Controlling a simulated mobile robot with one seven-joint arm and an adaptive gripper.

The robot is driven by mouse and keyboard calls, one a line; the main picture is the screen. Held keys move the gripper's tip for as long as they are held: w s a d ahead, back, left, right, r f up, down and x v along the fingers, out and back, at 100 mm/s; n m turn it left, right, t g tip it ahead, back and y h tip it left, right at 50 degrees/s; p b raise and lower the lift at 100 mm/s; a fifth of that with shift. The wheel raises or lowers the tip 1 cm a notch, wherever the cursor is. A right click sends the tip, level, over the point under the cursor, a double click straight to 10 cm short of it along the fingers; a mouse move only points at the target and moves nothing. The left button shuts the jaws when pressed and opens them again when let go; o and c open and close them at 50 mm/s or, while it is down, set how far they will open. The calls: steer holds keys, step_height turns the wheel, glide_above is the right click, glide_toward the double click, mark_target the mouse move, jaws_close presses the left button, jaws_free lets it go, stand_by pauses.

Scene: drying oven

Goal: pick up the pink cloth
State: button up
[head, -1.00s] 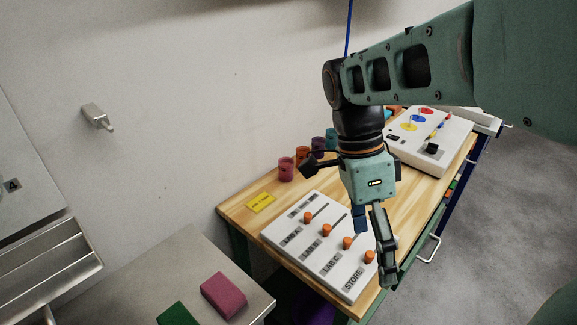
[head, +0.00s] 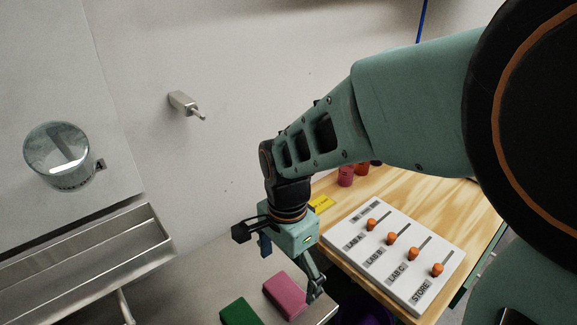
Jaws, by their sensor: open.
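The pink cloth (head: 285,294) is a folded block lying on the grey metal counter, near its right edge. A green folded cloth (head: 240,312) lies just left of it, cut off by the bottom of the head view. My gripper (head: 290,270) is open and empty, with its fingers pointing down. It appears above and just behind the pink cloth, with one finger to the cloth's right in the picture. I cannot tell the exact height between them.
A wooden table to the right holds a white slider panel (head: 396,255) with orange knobs, a yellow label (head: 320,204) and red cups (head: 346,176). A glass-like round vessel (head: 60,155) shows at left. A metal wall fitting (head: 186,104) sticks out. Bare counter (head: 205,268) lies left of my gripper.

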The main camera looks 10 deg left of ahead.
mark_target(286, 290)
step_height(286, 290, down, 3)
steer(key=shift+r, duration=0.1)
steer(key=shift+w+a+f+b, duration=0.15)
steer(key=shift+f, duration=1.2)
steer(key=shift+w+a+f+b, duration=0.1)
steer(key=shift+a+f+b, duration=0.05)
steer(key=shift+f, duration=1.15)
steer(key=shift+c, duration=0.7)
steer(key=c, duration=1.1)
steer(key=shift+r, duration=0.15)
